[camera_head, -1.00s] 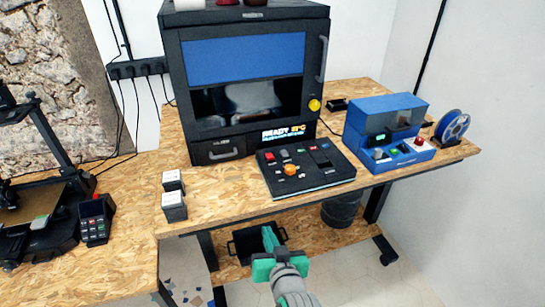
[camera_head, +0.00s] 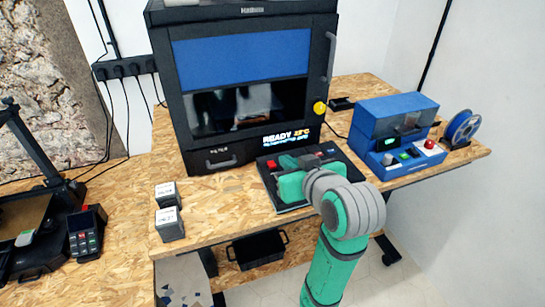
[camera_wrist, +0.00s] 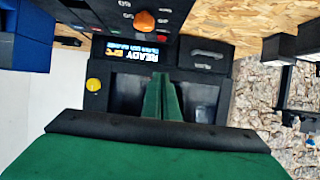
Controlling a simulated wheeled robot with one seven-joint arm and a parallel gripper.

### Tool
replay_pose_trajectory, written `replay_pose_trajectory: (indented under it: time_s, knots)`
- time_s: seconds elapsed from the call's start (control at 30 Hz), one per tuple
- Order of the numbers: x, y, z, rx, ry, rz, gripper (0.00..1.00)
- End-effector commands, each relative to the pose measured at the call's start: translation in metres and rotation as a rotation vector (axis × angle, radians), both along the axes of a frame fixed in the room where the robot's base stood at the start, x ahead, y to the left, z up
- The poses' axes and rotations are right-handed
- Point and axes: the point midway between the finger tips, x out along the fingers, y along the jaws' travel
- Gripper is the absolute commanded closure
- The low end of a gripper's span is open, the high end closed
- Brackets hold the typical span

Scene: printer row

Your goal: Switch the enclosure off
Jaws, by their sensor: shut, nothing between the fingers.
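The enclosure (camera_head: 240,60) is a black cabinet with a blue panel above a dark window, and its lit display (camera_head: 287,137) reads READY with a temperature. A yellow round knob (camera_head: 319,107) sits on its front at the right. A black control panel (camera_head: 266,178) lies on the bench in front, partly hidden by my gripper. My gripper (camera_head: 288,163) is shut and empty, over that panel. In the wrist view the picture is turned over: the shut fingertips (camera_wrist: 160,78) show against the enclosure front, with an orange knob (camera_wrist: 144,20) of the control panel above them.
A blue box unit (camera_head: 395,120) with small switches and a red button stands right of the panel, with a blue spool (camera_head: 461,127) beyond it. Two small white-topped blocks (camera_head: 168,210) stand left. A dark printer and handheld keypad (camera_head: 86,235) sit far left.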

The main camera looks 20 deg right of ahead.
Motion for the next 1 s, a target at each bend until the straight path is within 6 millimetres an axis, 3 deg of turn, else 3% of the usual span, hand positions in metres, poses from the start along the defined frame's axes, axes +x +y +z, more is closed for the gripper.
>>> replay_pose_trajectory:
  time_s: [0.27,0.67,1.0]
  knots:
    - [0.023,-0.001,-0.011,0.0,0.006,-0.001,1.0]
    - [0.093,0.007,-0.041,0.0,0.004,0.007,1.0]
    - [0.084,0.002,-0.076,-0.001,0.003,-0.002,1.0]
